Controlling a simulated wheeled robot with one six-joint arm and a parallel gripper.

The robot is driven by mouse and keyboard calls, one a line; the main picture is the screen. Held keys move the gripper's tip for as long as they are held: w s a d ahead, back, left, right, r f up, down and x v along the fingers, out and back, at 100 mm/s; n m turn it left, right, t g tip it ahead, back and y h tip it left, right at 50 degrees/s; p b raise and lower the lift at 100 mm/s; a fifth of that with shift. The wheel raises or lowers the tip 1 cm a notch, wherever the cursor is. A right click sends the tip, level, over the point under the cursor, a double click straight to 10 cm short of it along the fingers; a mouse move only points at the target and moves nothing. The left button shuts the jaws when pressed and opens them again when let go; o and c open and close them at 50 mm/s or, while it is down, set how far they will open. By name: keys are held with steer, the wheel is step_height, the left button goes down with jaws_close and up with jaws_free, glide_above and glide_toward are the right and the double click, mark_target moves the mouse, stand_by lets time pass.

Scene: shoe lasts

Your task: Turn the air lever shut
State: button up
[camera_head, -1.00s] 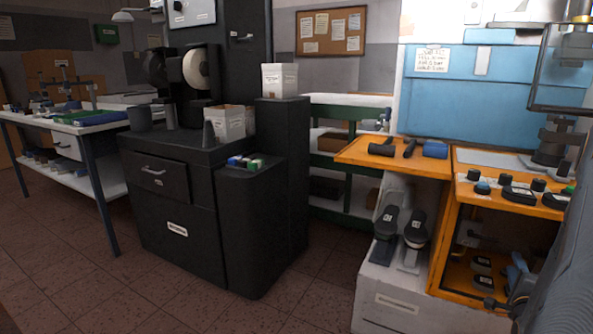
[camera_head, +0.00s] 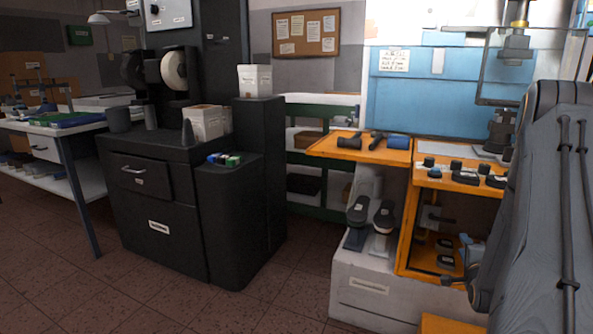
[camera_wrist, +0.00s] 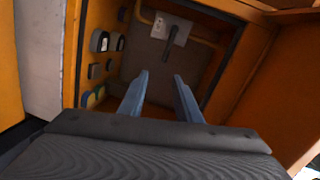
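The air lever (camera_wrist: 170,42) appears to be the dark handle on a grey plate (camera_wrist: 155,62) at the back of the orange cabinet (camera_wrist: 238,72) in the wrist view. It lies roughly crosswise to a yellow pipe (camera_wrist: 198,40) in the picture. It looks small and dim in the head view (camera_head: 434,218). My gripper (camera_wrist: 160,76) has its two blue-grey fingers apart, with nothing between them. The fingers point into the cabinet opening, and the lever is beyond their tips, not touched. In the head view my arm hides part of the cabinet's right side.
Dark and coloured pieces (camera_wrist: 99,41) line the cabinet's left wall in the wrist view. The orange top (camera_head: 440,183) holds several black knobs and pads. Two shoe-last forms (camera_head: 382,216) stand left of the cabinet on a white base (camera_head: 370,285). The floor at left is free.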

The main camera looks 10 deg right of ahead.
steer(key=w+a+r+n+g+y, duration=0.1)
steer(key=w+a+r+n+y, duration=0.15)
steer(key=a, duration=0.55)
steer(key=w+a+r+n+g+y, duration=0.15)
steer(key=a+n, duration=0.25)
steer(key=a, duration=0.4)
steer(key=w+a+r+n+g+y, duration=0.1)
steer(key=w+a+r+n+g, duration=0.15)
steer(key=a, duration=0.65)
steer(key=s+a+r+n+g+y, duration=0.1)
steer(key=s+a+r+n+y, duration=0.2)
steer(key=a, duration=0.6)
steer(key=s+a+r+n+g, duration=0.35)
steer(key=s+a+n, duration=0.45)
steer(key=s+a, duration=0.65)
steer(key=s+a+r+n+g+y, duration=0.1)
steer(key=s+a+n+g, duration=0.2)
steer(key=s, duration=0.5)
steer(key=s+a+r+n+g, duration=0.1)
steer(key=s+a+r+n, duration=0.15)
steer(key=s+a, duration=0.35)
steer(key=s+d+r+m+p, duration=0.1)
steer(key=d+r+m+p, duration=0.2)
steer(key=d+r+p, duration=0.5)
steer(key=d+p, duration=0.2)
steer(key=p, duration=0.7)
